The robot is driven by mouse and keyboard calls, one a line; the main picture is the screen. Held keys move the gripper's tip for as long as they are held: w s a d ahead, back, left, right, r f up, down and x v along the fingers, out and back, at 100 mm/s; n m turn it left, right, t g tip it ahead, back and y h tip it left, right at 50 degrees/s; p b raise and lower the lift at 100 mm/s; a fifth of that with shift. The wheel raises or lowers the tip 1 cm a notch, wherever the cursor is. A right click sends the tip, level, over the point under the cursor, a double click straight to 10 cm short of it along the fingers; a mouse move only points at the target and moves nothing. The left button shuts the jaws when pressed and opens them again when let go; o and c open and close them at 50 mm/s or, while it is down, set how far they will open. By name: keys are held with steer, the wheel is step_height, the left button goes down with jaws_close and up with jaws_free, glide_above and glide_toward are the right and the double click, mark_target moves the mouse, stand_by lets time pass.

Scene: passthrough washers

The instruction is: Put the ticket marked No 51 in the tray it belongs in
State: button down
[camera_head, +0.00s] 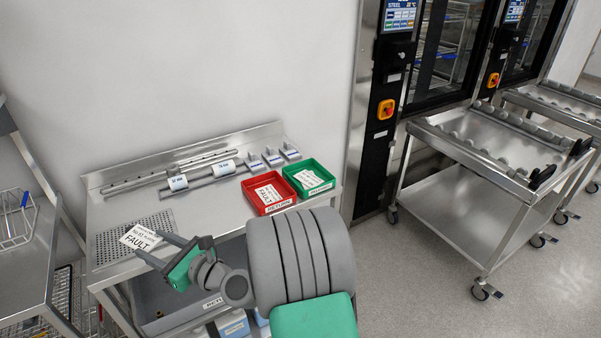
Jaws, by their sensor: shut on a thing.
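A white ticket (139,237) with a large printed word FAULT and smaller lines above it is at the tips of my gripper (152,246). My gripper is shut on it, above the perforated left part of the steel bench. The smaller print, including any number, is too small to read surely. A red tray (249,193) stands on the bench to the right, with a white printed ticket in it. A green tray (326,170) stands just right of it, also with a white ticket.
The steel bench (118,205) has a raised back edge. Rails with white tags (178,183) and several small labelled blocks (273,160) lie behind the trays. A wire basket (15,225) is at the far left. A steel trolley (490,150) stands right, by the washers.

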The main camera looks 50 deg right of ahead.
steer(key=w+d+r+m+h+p, duration=0.1)
steer(key=d+p, duration=0.1)
steer(key=d, duration=0.6)
steer(key=w+d+r+m+h+p, duration=0.1)
steer(key=w+d+h+p, duration=0.1)
steer(key=d, duration=0.6)
steer(key=s+d+f+m+g+h+p, duration=0.1)
steer(key=s+d+m+h+p, duration=0.1)
steer(key=d, duration=0.9)
steer(key=s+d+m+g+h+p, duration=0.1)
steer(key=s+d+g+p, duration=0.15)
steer(key=d, duration=0.75)
steer(key=shift+t, duration=0.45)
step_height(320, 180, down, 6)
steer(key=b, duration=0.6)
steer(key=shift+r, duration=0.25)
steer(key=shift+r, duration=0.15)
steer(key=c, duration=0.6)
jaws_free()
